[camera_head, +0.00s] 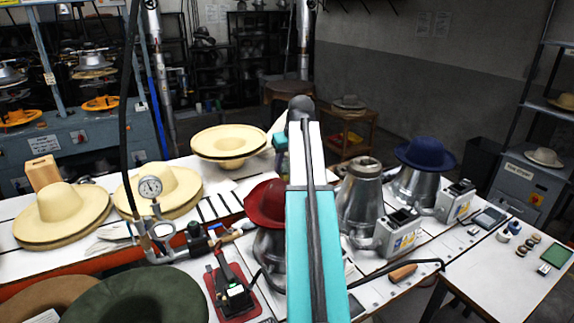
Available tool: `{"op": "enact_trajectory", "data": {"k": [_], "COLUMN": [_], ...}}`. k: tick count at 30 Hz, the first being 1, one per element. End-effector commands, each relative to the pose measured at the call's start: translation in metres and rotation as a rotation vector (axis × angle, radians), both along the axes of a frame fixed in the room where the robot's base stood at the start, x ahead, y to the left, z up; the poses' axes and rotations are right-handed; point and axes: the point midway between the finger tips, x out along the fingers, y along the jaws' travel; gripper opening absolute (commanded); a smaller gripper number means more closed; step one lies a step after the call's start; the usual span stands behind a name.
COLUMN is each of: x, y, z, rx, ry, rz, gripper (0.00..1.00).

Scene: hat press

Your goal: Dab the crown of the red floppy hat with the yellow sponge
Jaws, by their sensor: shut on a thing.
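The red floppy hat (266,203) sits on a metal form left of centre, its right side hidden behind my arm. My teal and white arm runs up the middle of the view. My gripper cannot be made out, and neither can the yellow sponge. I cannot tell how far the gripper is from the hat's crown.
A blue hat (425,154) on a metal form and a bare metal form (360,198) stand to the right. Cream hats (62,213) and a pressure gauge (150,186) are left. A green hat (138,298) is in front. A side table (500,275) holds small items.

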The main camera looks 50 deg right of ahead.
Motion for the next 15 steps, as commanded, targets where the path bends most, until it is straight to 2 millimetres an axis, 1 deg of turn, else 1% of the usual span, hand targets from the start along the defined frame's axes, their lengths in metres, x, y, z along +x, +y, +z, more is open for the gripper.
{"op": "enact_trajectory", "data": {"k": [7,15], "x": [0.000,0.000], "y": [0.000,0.000], "z": [-0.004,-0.019], "rx": [0.000,0.000], "ry": [0.000,0.000], "rz": [0.000,0.000], "gripper": [0.24,0.24]}}
